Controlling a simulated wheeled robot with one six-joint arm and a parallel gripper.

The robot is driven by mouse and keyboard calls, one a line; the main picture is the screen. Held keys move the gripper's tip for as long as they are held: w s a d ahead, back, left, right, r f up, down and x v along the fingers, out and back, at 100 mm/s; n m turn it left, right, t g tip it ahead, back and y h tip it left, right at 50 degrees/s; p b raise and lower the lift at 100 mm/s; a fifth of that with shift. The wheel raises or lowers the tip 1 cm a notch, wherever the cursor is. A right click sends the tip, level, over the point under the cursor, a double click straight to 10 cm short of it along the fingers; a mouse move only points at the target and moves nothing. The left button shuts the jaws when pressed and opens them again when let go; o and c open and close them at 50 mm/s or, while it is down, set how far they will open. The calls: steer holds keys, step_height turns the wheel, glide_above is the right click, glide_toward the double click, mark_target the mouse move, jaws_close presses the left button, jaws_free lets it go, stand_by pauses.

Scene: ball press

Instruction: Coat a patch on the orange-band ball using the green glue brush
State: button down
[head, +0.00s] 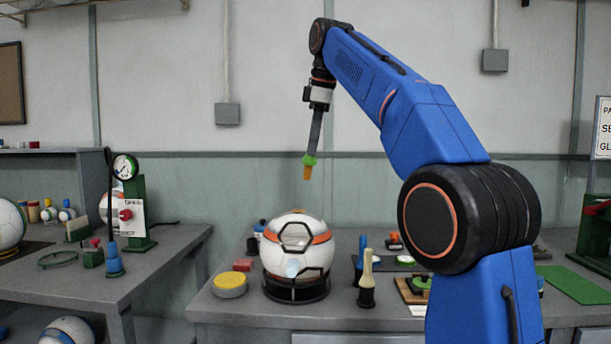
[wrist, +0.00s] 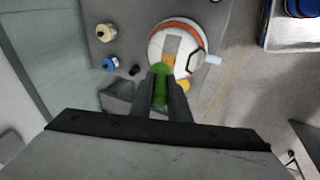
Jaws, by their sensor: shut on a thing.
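The orange-band ball (head: 290,262) is white with black seams and an orange band, and sits on a dark ring stand (head: 297,289) on the middle bench. A greyish patch (head: 295,234) shows on its upper front. My gripper (head: 312,150) points down above the ball, shut on the green glue brush (head: 309,161), whose orange-brown tip hangs below the green part. The brush is apart from the ball in the head view. In the wrist view the green brush (wrist: 161,88) lies between my fingers (wrist: 163,98), with the ball (wrist: 168,42) beyond it, partly hidden.
A yellow-lidded tin (head: 229,283) stands left of the ball. A cream-handled brush in a black holder (head: 367,280) and a blue tool (head: 361,258) stand to its right. A gauge press (head: 135,205) stands on the left bench. The air around the brush is clear.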

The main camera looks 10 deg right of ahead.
steer(key=shift+w+a+r+t+y, duration=0.1)
steer(key=shift+a+r+t+y, duration=0.05)
steer(key=shift+r+t, duration=0.45)
steer(key=shift+w+a+r+t+y, duration=0.15)
steer(key=shift+r+t, duration=0.3)
steer(key=shift+t, duration=0.25)
steer(key=shift+f, duration=2.45)
steer(key=shift+s, duration=0.15)
